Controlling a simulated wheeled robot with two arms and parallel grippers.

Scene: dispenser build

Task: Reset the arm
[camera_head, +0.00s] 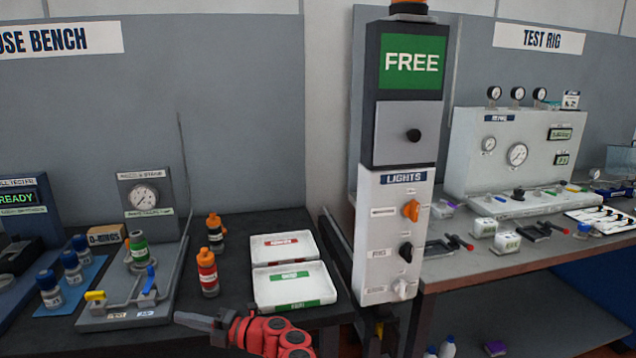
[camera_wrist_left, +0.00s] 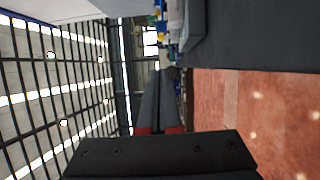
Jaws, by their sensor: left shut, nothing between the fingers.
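My left gripper (camera_head: 200,322) is at the bottom of the head view, with its red links (camera_head: 268,335) beside it. Its grey fingers are together and empty, pointing left near the front edge of the dark bench. In the left wrist view the dark gripper body (camera_wrist_left: 160,155) fills the bottom, and its fingers (camera_wrist_left: 152,105) are together with nothing between them. My right gripper is not in view.
The dark bench (camera_head: 230,285) holds a gauge stand (camera_head: 145,200), orange-capped bottles (camera_head: 207,270), blue-capped bottles (camera_head: 72,268) and two white trays (camera_head: 290,285). A tall post with a FREE screen (camera_head: 412,62) stands right of it. The test rig table (camera_head: 470,265) is further right.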

